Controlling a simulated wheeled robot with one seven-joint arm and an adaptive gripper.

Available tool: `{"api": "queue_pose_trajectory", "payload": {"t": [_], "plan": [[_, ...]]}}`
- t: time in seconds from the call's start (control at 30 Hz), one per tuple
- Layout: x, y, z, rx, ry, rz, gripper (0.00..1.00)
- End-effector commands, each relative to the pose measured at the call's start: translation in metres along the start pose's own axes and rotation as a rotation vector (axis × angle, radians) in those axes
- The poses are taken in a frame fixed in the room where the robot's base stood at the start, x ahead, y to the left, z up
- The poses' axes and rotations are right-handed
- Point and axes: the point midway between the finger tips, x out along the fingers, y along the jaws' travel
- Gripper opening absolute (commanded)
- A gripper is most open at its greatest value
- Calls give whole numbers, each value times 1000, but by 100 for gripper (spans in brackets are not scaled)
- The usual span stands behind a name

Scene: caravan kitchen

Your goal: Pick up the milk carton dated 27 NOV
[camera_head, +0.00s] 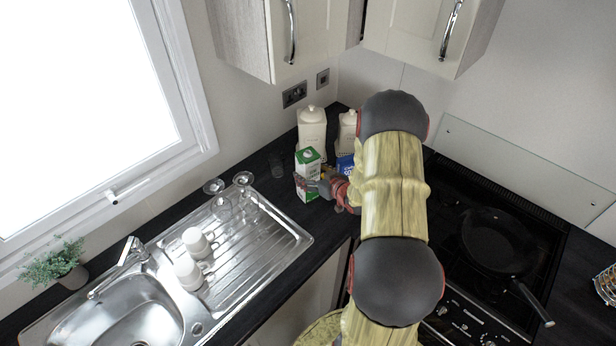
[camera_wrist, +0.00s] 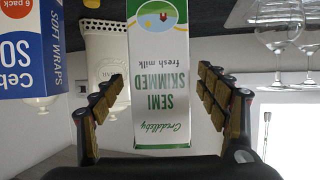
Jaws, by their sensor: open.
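A green and white milk carton (camera_head: 307,172) stands upright on the dark worktop in the corner, in the head view. In the wrist view the carton (camera_wrist: 159,85) appears upside down, reading "semi skimmed fresh milk"; no date is legible on it. My gripper (camera_head: 318,186) is at the carton, coming in from the right. In the wrist view my gripper (camera_wrist: 161,92) is open, with one finger on each side of the carton and a visible gap at both sides. Whether the carton is fully between the fingertips I cannot tell.
A blue box of soft wraps (camera_wrist: 28,50) is close beside the carton. White canisters (camera_head: 312,130) stand behind. Glasses (camera_head: 243,180) and white cups (camera_head: 195,241) are on the drainer to the left. A pan (camera_head: 497,240) sits on the hob at right.

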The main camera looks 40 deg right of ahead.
Motion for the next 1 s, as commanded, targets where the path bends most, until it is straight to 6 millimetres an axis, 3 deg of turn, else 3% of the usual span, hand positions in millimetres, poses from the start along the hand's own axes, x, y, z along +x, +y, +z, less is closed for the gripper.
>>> {"api": "queue_pose_trajectory", "payload": {"t": [0.2, 0.43, 1.0], "plan": [[22, 0, 0, 0, 0, 0, 74], [23, 0, 0, 0, 0, 0, 74], [23, 0, 0, 0, 0, 0, 42]]}}
